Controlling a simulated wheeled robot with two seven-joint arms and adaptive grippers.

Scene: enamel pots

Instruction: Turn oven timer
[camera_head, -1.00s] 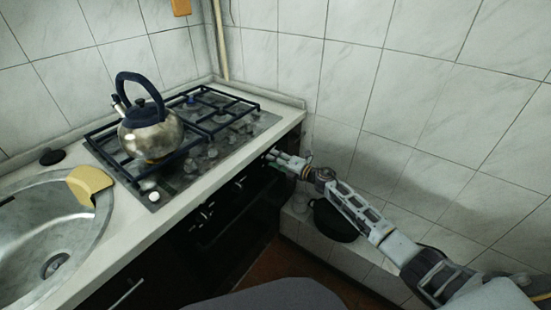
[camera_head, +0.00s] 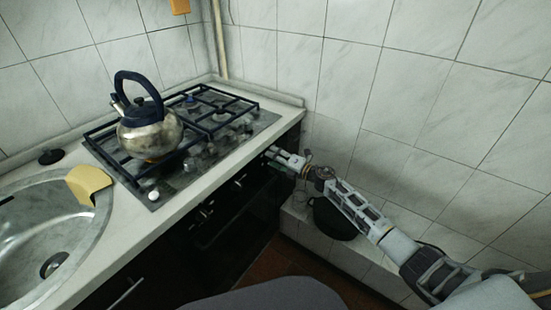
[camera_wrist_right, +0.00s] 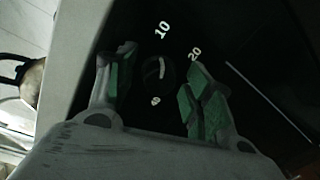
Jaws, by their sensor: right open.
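The oven timer knob (camera_wrist_right: 161,72) is a dark dial with a white pointer mark on the black oven panel in the right wrist view. White numbers, including 10 and 20, are printed around it. My right gripper (camera_wrist_right: 160,62) is open, with one green-padded finger on each side of the knob. I cannot tell whether the pads touch it. In the head view my right gripper (camera_head: 272,155) is at the right end of the oven front (camera_head: 235,205), just below the countertop edge, and the timer is hidden there. My left gripper is not in view.
A metal kettle (camera_head: 150,137) stands on the gas hob (camera_head: 225,123). A sink (camera_head: 45,235) with a yellow cloth or sponge (camera_head: 88,181) is at the left. A tiled wall (camera_head: 420,110) runs close behind my right arm. A dark pot (camera_head: 333,220) sits on a low ledge under it.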

